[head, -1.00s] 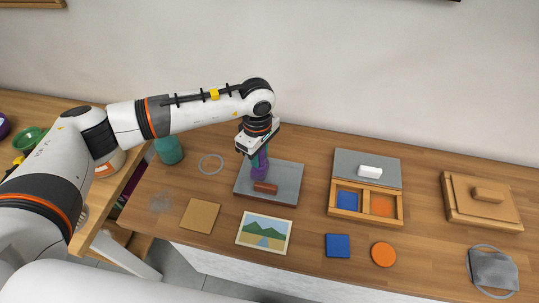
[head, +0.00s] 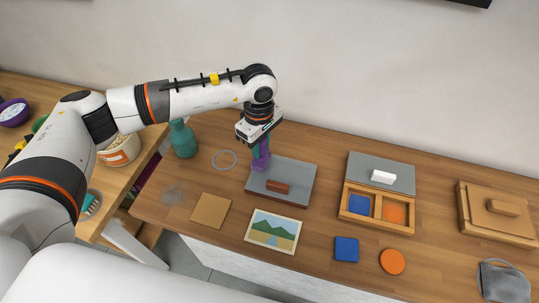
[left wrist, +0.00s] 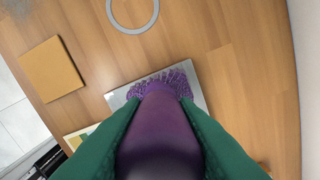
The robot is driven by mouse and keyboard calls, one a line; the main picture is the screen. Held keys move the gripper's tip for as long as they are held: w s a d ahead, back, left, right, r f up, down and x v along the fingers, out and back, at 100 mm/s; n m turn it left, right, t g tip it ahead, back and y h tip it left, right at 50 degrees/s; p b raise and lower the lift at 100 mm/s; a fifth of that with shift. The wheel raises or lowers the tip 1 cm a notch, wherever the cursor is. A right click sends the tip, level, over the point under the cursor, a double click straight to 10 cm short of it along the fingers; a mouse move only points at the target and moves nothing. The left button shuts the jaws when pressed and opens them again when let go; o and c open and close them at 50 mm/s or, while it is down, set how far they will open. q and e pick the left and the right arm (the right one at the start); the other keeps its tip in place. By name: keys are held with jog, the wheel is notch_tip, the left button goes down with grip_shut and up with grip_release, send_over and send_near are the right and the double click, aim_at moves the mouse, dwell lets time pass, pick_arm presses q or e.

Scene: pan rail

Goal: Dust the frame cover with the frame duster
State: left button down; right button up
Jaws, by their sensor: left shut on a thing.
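The frame cover (head: 300,178) is a flat grey panel with a red-brown handle (head: 277,186) on top, lying on the table. My left gripper (head: 262,146) is shut on the purple frame duster (head: 261,161) and points down at the cover's back left corner. In the left wrist view, the teal fingers hold the duster's purple handle (left wrist: 158,135). Its shaggy purple head (left wrist: 162,82) overlaps the cover's edge (left wrist: 118,97). I cannot tell whether it touches the surface. Most of the cover is hidden there behind the duster and fingers. My right gripper is out of view.
A grey ring (head: 223,160), a tan square (head: 211,211) and a landscape picture (head: 273,232) lie around the cover. A two-compartment box (head: 377,221) stands to its right, with a blue square (head: 346,249) and an orange disc (head: 392,262) in front. A teal bottle (head: 182,140) stands left.

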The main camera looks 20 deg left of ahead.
pick_arm(q)
jog(key=shift+r, duration=0.1)
dwell(0.3)
jog(key=shift+r+p, duration=1.1)
jog(key=shift+r, duration=1.35)
